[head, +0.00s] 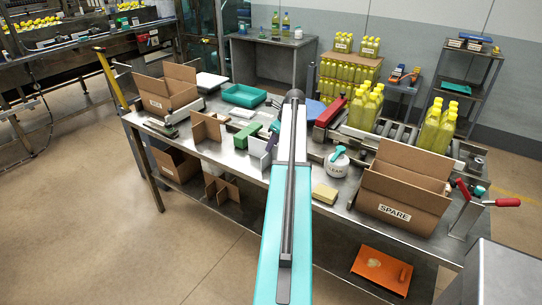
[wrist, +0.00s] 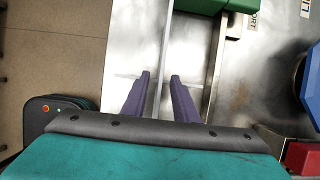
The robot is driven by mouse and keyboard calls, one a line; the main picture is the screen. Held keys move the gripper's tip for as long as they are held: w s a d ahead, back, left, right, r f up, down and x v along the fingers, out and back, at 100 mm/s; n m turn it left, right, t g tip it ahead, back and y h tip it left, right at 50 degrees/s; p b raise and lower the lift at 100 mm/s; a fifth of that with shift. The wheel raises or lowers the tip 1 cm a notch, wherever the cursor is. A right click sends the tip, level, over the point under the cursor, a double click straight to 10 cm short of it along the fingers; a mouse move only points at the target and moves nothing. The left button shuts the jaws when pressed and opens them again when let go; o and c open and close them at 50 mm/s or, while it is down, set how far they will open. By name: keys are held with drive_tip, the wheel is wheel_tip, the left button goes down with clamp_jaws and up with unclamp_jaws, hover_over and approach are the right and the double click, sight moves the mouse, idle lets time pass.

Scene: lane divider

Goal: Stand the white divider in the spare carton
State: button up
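The white divider (head: 260,147) is a pale upright panel near the front edge of the table, left of my arm, which partly covers it. The spare carton (head: 398,205) is an open brown box with raised flaps and a SPARE label, at the table's right front. My arm hides the gripper in the head view.
A brown cross divider (head: 206,130) and another open carton (head: 165,90) stand to the left. Green blocks (head: 247,133) lie behind the white divider. A white tub (head: 337,163) and a yellow sponge (head: 325,193) lie between my arm and the spare carton.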

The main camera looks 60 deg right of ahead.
drive_tip(key=shift+f, duration=0.1)
clamp_jaws()
idle(0.4)
wheel_tip(320, 180, up, 10)
drive_tip(key=b, duration=0.2)
drive_tip(key=shift+b, duration=0.3)
idle(0.9)
